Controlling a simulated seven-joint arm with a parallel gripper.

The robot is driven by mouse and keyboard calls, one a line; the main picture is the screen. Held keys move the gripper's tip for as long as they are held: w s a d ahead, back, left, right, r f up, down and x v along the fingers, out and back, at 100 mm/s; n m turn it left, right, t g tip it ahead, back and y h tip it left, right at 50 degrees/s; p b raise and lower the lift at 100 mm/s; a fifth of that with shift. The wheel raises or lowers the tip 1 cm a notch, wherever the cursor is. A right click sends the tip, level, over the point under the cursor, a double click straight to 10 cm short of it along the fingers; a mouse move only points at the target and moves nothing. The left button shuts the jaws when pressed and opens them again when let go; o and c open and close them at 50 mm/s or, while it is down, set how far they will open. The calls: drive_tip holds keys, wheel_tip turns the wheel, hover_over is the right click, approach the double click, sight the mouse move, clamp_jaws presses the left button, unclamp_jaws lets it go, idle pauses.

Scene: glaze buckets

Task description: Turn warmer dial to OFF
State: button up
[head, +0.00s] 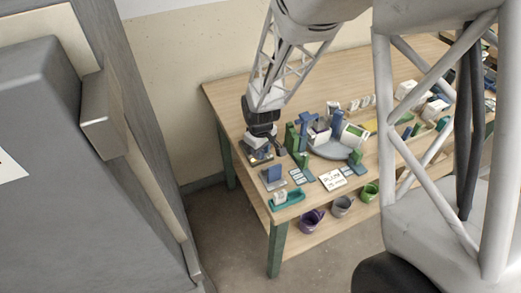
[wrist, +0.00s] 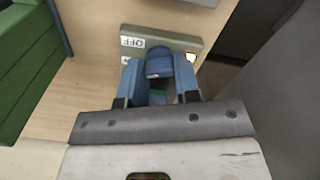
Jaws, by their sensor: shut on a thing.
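The warmer dial (wrist: 158,64) is a dark blue knob in front of a grey-green panel (wrist: 188,42) in the wrist view. A white label reading OFF (wrist: 132,42) is on the panel, left of the dial. A white mark (wrist: 191,57) shows on the panel at the dial's right. My gripper (wrist: 158,74) has its two blue fingers on either side of the dial, shut on it. I cannot tell the dial's setting. In the head view my gripper (head: 262,138) is at the left end of the table, and the dial is hidden there.
The wooden table (head: 232,100) holds a blue block (head: 271,174), a teal tray (head: 289,198), a grey round plate (head: 331,152) and a white sign (head: 332,180). Buckets, one purple (head: 312,220), stand on the lower shelf. A green block (wrist: 30,65) fills the wrist view's left side.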

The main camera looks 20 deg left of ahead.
drive_tip(key=m, duration=0.9)
drive_tip(key=shift+m, duration=0.3)
idle(0.3)
drive_tip(key=o, duration=0.9)
drive_tip(key=shift+r, duration=0.15)
drive_tip(key=shift+r, duration=3.8)
